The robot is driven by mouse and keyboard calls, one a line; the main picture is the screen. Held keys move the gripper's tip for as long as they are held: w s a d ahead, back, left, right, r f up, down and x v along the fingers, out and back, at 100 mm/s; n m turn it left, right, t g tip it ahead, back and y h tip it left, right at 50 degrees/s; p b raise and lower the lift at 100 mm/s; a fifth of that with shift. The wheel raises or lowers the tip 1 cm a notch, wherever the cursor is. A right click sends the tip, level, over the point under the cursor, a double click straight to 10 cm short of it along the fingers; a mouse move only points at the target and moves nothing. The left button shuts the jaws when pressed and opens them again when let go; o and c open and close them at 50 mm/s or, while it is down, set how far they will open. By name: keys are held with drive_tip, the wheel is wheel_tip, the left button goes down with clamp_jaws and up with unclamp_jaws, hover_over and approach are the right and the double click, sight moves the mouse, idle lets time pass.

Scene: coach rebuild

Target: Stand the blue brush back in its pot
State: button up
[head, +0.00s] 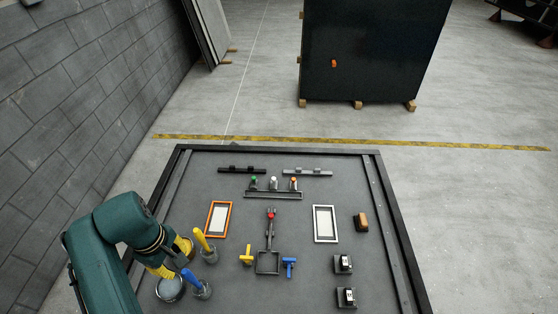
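The blue brush (189,277) shows as a blue handle leaning to the upper left at the front left of the table. Its lower end meets a small grey pot (204,292); I cannot tell whether it stands inside the pot or is just above or behind it. My gripper (166,269) is at the left, close beside the blue handle's upper end. Its fingers are too small and too covered by my green and yellow wrist to show whether they are open or shut, or touch the brush.
A yellow brush (201,239) leans in another pot (210,256) just behind. A round grey tin (170,291) sits left of the blue brush. Yellow (247,255) and blue (289,266) T-shaped pieces, frames and blocks lie rightward. The raised table edge (405,240) borders the right.

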drive_tip(key=w+d+r+m+t+y, duration=0.3)
drive_tip(key=w+d+r+m+t, duration=0.25)
drive_tip(key=w+d+r, duration=0.35)
drive_tip(key=w+d+r+m+t, duration=0.4)
drive_tip(key=d+r+t, duration=0.2)
drive_tip(key=d+r, duration=0.3)
drive_tip(key=s+d+r+m+t+h, duration=0.1)
drive_tip(key=s+d+r+m+t, duration=0.1)
drive_tip(key=r, duration=0.5)
drive_tip(key=s+d+r+m+t+h, duration=0.1)
drive_tip(key=s+d+r+m+t, duration=0.1)
drive_tip(key=s+d+r+t, duration=0.3)
drive_tip(key=s+d+r+m+t+h, duration=0.1)
drive_tip(key=s+d+r+m+t, duration=0.2)
drive_tip(key=s+d+r, duration=0.4)
wheel_tip(320, 180, up, 4)
drive_tip(key=shift+s+d+f, duration=0.2)
drive_tip(key=shift+d, duration=0.9)
drive_tip(key=shift+t, duration=0.25)
wheel_tip(320, 180, up, 17)
drive_tip(key=p, duration=1.6)
drive_tip(key=shift+f+h+p, duration=0.2)
drive_tip(key=shift+h+p, duration=0.1)
drive_tip(key=shift+p, duration=0.05)
